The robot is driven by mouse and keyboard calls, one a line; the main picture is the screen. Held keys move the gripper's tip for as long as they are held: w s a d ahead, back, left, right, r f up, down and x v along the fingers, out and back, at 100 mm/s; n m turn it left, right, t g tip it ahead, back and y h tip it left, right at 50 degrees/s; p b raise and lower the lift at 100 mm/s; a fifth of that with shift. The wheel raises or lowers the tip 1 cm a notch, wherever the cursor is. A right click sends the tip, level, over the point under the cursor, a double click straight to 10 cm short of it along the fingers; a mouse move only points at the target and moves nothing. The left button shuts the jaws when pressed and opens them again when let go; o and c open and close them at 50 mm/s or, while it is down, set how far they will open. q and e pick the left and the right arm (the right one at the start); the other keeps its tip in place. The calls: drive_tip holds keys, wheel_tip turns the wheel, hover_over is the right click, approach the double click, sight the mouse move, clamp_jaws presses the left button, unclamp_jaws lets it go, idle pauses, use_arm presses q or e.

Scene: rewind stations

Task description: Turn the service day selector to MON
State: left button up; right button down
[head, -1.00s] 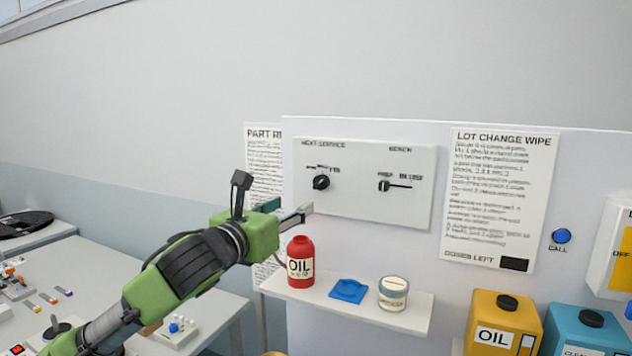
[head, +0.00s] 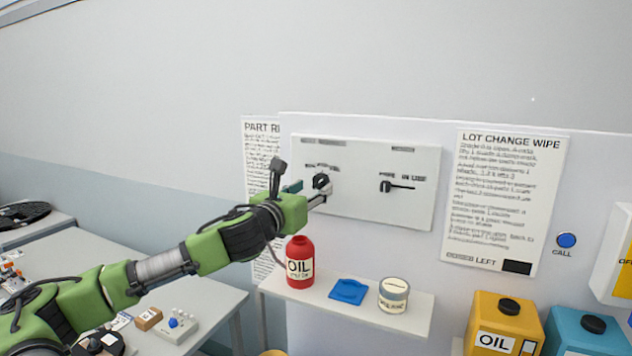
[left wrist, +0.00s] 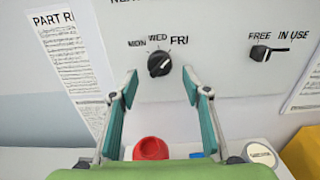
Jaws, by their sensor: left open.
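The service day selector is a round black knob (head: 320,181) on the white wall panel, partly behind my left gripper in the head view. In the left wrist view the knob (left wrist: 159,64) shows clearly, with MON, WED and FRI printed in an arc above it. Its pale mark appears to slant up and right, toward the FRI side. My left gripper (left wrist: 164,84) is open, with one teal-padded finger on each side below the knob, and nothing between them. In the head view the gripper (head: 312,192) is close to the panel; contact with the knob cannot be told.
A FREE/IN USE lever (head: 396,186) sits on the same panel to the right. Below, a shelf (head: 408,318) holds a red oil bottle (head: 300,264), a blue cloth-like item (head: 348,290) and a tin (head: 393,295). A notice (head: 505,200) hangs to the right.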

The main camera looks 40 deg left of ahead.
sight(317, 184)
use_arm(q)
drive_tip(key=shift+w+a+r, duration=0.2)
drive_tip(key=shift+w+r, duration=0.1)
drive_tip(key=shift+w, duration=0.05)
drive_tip(key=shift+w+a+f, duration=0.1)
drive_tip(key=shift+a+f, duration=0.1)
drive_tip(key=shift+f, duration=0.05)
drive_tip(key=shift+w+a, duration=0.25)
drive_tip(key=shift+w, duration=0.2)
drive_tip(key=shift+w+d, duration=0.15)
drive_tip(key=shift+w, duration=0.5)
drive_tip(key=c, duration=1.1)
